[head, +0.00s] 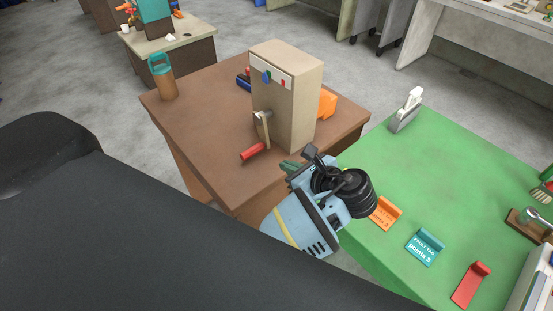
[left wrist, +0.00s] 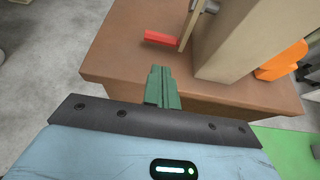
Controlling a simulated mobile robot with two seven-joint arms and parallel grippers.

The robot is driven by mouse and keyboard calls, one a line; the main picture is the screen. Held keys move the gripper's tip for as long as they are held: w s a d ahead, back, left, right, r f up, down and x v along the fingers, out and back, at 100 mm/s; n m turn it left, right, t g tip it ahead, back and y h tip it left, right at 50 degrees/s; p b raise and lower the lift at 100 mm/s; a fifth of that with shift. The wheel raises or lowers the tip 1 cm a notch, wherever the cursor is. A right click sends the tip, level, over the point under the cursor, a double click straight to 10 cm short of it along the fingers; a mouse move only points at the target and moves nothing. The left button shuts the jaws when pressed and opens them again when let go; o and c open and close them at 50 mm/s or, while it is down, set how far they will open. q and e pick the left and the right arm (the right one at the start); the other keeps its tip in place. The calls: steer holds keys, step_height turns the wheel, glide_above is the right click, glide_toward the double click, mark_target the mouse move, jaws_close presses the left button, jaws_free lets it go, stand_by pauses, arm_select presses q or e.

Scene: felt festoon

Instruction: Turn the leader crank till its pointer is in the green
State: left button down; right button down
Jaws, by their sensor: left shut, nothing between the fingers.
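The leader crank's beige box (head: 298,108) stands on the brown table. A pale strip (head: 272,70) near its top carries small blue, green and red marks; they are too small to tell where the pointer stands. The crank arm (head: 262,129) hangs down from a hub on the box front, with a red handle (head: 253,151) at its lower end. The red handle also shows in the left wrist view (left wrist: 161,38). My left gripper (head: 289,166) is shut and empty, its green fingers (left wrist: 161,72) short of the handle and apart from it. My right gripper is out of view.
An orange object (head: 327,103) and a blue one (head: 243,79) lie beside and behind the box. A brown bottle with a teal top (head: 162,78) stands at the table's far left corner. A green table (head: 440,170) with tags adjoins at the right.

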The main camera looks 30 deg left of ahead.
mark_target(254, 153)
arm_select(q)
steer(key=x, duration=1.3)
steer(key=shift+w+a, duration=0.1)
